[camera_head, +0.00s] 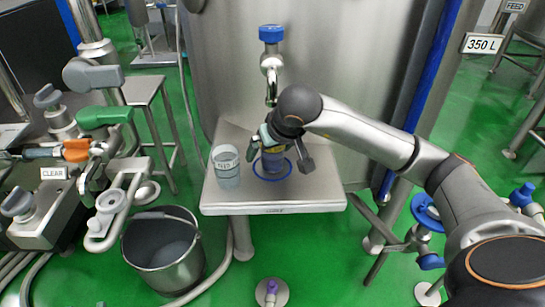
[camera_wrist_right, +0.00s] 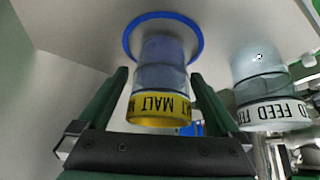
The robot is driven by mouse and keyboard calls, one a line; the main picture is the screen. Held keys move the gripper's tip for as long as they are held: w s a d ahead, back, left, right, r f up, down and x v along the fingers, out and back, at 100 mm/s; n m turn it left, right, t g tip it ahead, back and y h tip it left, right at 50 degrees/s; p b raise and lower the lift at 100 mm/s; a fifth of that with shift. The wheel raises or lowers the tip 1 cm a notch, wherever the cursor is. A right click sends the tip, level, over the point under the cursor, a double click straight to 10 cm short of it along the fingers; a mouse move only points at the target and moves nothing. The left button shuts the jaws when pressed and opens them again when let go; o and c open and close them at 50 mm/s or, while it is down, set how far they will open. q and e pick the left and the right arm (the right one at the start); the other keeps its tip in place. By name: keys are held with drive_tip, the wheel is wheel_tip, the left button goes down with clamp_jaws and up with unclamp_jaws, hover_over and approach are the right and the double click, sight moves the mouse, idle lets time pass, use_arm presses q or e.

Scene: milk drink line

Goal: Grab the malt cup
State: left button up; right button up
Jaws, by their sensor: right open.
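The malt cup (camera_head: 272,165) is a clear cup with a yellow band, standing inside a blue ring (camera_head: 273,177) on the small steel table. In the right wrist view the malt cup (camera_wrist_right: 160,95) shows its yellow "MALT" label close up. My right gripper (camera_head: 280,156) is at the cup, partly hiding it in the head view. In the right wrist view the right gripper (camera_wrist_right: 160,76) is open, with one green finger on each side of the cup and gaps visible. My left gripper is in neither view.
A clear cup marked "FEED" (camera_head: 226,167) stands on the steel table (camera_head: 245,202), left of the malt cup. A tap with a blue top (camera_head: 271,65) is above the table's back. A bucket (camera_head: 164,250) stands on the floor at lower left.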

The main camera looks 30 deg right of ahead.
clamp_jaws()
idle(0.9)
